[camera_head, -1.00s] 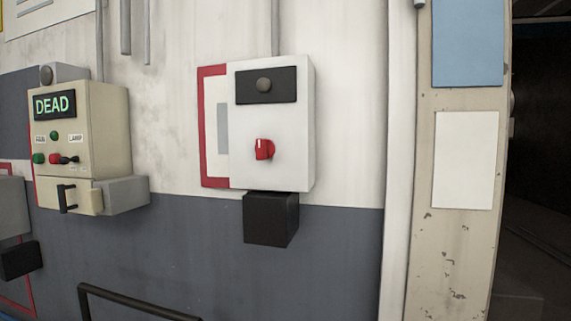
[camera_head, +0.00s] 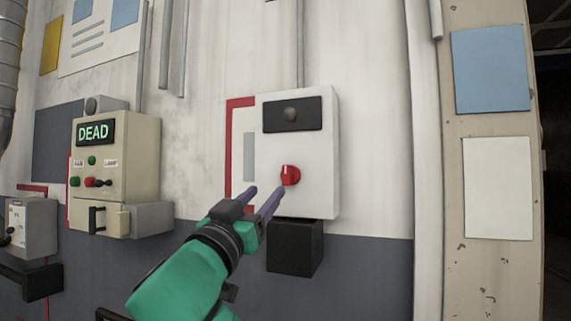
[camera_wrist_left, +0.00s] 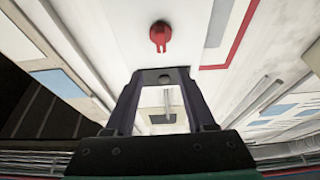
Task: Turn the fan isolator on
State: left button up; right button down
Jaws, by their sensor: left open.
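The white isolator box (camera_head: 318,150) is on the wall in the middle of the head view. Its red rotary knob (camera_head: 290,175) sits low on its front face, with a pale mark at the top. A black panel (camera_head: 292,115) with a dark grey round lamp is above the knob. My left gripper (camera_head: 264,198) is open and empty, its two purple fingers pointing at the box, just below and left of the knob in the picture. In the left wrist view the red knob (camera_wrist_left: 161,36) shows beyond the open fingertips (camera_wrist_left: 163,76), apart from them. My right gripper is not in view.
A beige control box (camera_head: 140,145) with a lit DEAD display is on the wall at the left. A black block (camera_head: 295,248) is under the isolator box. A beige post (camera_head: 490,120) with blank sheets stands at the right. A grey box (camera_head: 38,228) is far left.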

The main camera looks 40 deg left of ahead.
aim_at(286, 170)
pick_arm(q)
jog(key=p+x, duration=0.9)
jog(key=x, duration=0.4)
jog(key=shift+w+a+p, duration=0.2)
jog(key=shift+p, duration=0.1)
jog(key=shift+w, duration=0.1)
jog(key=shift+f, duration=0.1)
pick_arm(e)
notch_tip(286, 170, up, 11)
pick_arm(q)
jog(key=c, duration=0.9)
grip_shut()
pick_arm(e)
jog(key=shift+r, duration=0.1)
pick_arm(q)
jog(key=shift+f, duration=0.1)
